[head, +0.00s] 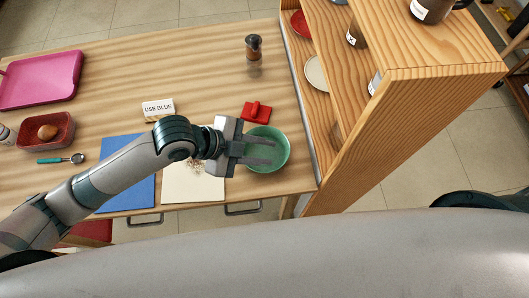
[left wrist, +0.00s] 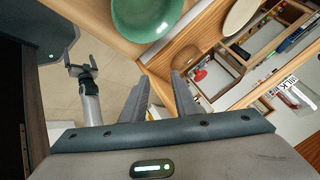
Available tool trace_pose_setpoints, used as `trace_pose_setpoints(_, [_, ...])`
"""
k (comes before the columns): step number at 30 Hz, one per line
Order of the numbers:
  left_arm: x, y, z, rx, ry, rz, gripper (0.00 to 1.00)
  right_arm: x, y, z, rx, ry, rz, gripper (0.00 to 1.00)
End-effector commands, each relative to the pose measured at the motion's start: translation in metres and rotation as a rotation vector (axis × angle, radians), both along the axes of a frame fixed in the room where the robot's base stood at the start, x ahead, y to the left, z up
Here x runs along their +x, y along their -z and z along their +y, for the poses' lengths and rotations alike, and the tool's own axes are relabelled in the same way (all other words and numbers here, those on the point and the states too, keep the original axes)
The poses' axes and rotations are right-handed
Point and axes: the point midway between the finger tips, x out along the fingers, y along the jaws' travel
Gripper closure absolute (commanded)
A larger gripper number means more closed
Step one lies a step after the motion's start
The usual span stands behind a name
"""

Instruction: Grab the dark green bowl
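A round green bowl (head: 279,160) stands near the table's right front corner, beside the wood shelf. It also shows at the top of the left wrist view (left wrist: 146,18). In the head view, my left gripper (head: 266,153) overlaps the bowl with its two fingers spread. In the left wrist view, the fingers (left wrist: 160,88) are apart with nothing between them, and the bowl lies beyond them. I cannot tell whether a finger touches it. My right gripper (left wrist: 80,66) shows small in the left wrist view, above the floor, with its prongs apart.
The wood shelf (head: 430,110) rises close to the bowl's right. A red block-like item (head: 257,110) lies just behind the bowl. A cream mat (head: 190,186), a blue mat (head: 135,185), a "USE BLUE" sign (head: 158,108) and a pepper mill (head: 253,48) are on the table.

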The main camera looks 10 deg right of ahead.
Motion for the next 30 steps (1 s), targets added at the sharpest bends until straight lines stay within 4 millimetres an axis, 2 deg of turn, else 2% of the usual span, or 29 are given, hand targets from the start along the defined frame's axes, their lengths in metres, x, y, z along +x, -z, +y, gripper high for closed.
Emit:
trace_pose_setpoints(5, [0.006, 0.007, 0.024, 0.075, 0.194, -0.07, 0.73, 0.0, 0.0, 0.0, 0.0, 0.0, 0.0, 0.04])
trace_pose_setpoints(9, [0.015, 0.013, 0.053, 0.13, 0.305, -0.1, 0.73, 0.0, 0.0, 0.0, 0.0, 0.0, 0.0, 0.04])
trace_pose_setpoints(15, [0.032, 0.016, 0.097, 0.189, 0.392, -0.122, 0.73, 0.0, 0.0, 0.001, 0.001, 0.0, 0.0, 0.04])
trace_pose_setpoints(18, [0.04, 0.016, 0.113, 0.206, 0.41, -0.129, 0.73, 0.0, 0.0, 0.001, 0.001, 0.0, 0.0, 0.04])
trace_pose_setpoints(24, [0.045, 0.015, 0.128, 0.217, 0.423, -0.133, 0.73, 0.0, -0.001, 0.002, 0.002, 0.0, 0.0, 0.04])
trace_pose_setpoints(30, [0.045, 0.015, 0.128, 0.218, 0.424, -0.133, 0.73, 0.0, -0.001, 0.003, 0.003, 0.001, 0.001, 0.04])
